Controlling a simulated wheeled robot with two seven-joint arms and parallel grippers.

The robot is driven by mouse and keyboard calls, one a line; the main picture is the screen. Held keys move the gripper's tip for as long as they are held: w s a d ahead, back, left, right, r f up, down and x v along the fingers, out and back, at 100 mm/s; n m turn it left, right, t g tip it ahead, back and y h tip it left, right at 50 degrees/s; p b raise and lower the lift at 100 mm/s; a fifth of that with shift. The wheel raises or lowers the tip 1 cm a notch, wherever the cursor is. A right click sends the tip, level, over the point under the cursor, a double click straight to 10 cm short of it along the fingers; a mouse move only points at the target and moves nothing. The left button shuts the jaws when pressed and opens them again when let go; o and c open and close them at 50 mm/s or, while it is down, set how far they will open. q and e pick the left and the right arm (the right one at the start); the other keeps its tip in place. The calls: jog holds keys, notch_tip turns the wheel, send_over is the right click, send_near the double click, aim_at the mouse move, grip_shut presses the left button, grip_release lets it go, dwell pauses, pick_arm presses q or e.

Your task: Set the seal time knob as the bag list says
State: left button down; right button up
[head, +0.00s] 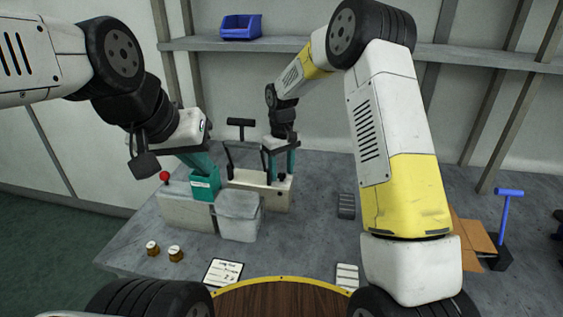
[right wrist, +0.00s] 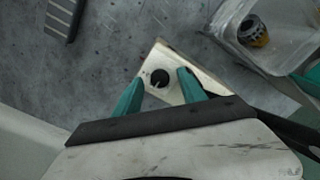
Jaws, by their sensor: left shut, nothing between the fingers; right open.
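The seal time knob (right wrist: 160,78) is small, round and black with a light pointer mark. It sits on the pale end of the sealer (right wrist: 190,92), which also shows in the head view (head: 240,183) with black lever arms. My right gripper (head: 280,170) is over the sealer's right end. In the right wrist view its teal fingers are open, one on each side of the knob; contact cannot be told. The bag list (head: 223,272) lies at the table's front, its writing too small to read. My left gripper (head: 202,166) is shut and empty above a teal box (head: 204,188).
A clear bin (head: 238,222) stands before the sealer; a brass part (right wrist: 253,32) shows inside it. A red button (head: 164,176) is at the left. Two brass parts (head: 176,254) stand front left. A grey ribbed piece (head: 346,206) lies to the right, with bare table around it.

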aim_at(282, 174)
notch_tip(282, 174, up, 8)
jog(key=shift+f, duration=0.15)
dwell(0.4)
